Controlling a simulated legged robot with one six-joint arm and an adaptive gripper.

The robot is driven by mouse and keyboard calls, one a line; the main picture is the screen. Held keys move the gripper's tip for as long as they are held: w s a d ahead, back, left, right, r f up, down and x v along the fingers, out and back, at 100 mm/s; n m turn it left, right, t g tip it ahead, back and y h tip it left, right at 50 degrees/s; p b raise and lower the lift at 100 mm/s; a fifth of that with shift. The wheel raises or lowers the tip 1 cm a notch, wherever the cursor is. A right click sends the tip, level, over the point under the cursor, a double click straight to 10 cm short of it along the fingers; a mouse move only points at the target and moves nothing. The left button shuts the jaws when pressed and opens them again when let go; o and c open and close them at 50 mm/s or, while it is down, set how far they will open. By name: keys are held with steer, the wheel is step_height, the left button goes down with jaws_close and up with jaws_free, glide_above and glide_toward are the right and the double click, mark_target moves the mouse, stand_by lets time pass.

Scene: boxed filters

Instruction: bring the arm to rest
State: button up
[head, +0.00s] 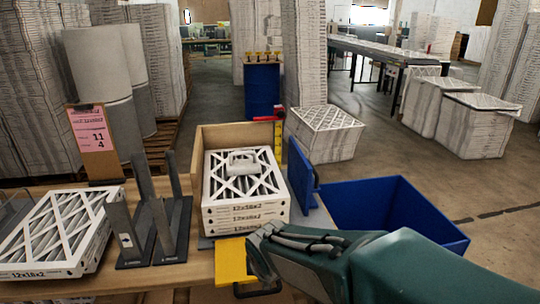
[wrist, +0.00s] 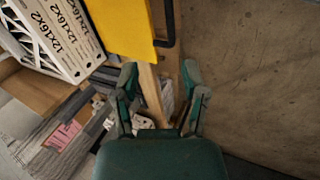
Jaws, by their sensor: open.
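My green arm (head: 390,270) reaches in from the lower right in the head view, with its gripper end at the table's front edge, by a yellow plate (head: 232,262). In the wrist view my gripper (wrist: 163,92) has its two fingers apart, with nothing held between them. The yellow plate (wrist: 118,22) and a stack of white filters (wrist: 62,35) marked 12x16x2 lie beyond the fingertips. In the head view this stack (head: 246,215) stands in a wooden-backed fixture, with a small white handle-like piece on top. The fingertips are partly hidden in the head view.
More filters (head: 55,235) lie at the left of the wooden table (head: 180,275), beside dark upright brackets (head: 150,225). A blue bin (head: 440,228) stands at the right, behind my arm. A blue panel (head: 301,172) stands beside the stack. Open floor lies further right.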

steer(key=s+d+r+m, duration=0.4)
steer(key=s+d+m, duration=0.4)
steer(key=m, duration=0.1)
steer(key=s+d+r+m+h, duration=0.1)
steer(key=s+d+r+m, duration=0.4)
steer(key=s+d+m, duration=0.3)
steer(key=shift+d+m, duration=0.55)
steer(key=shift+m, duration=0.55)
stand_by(0.4)
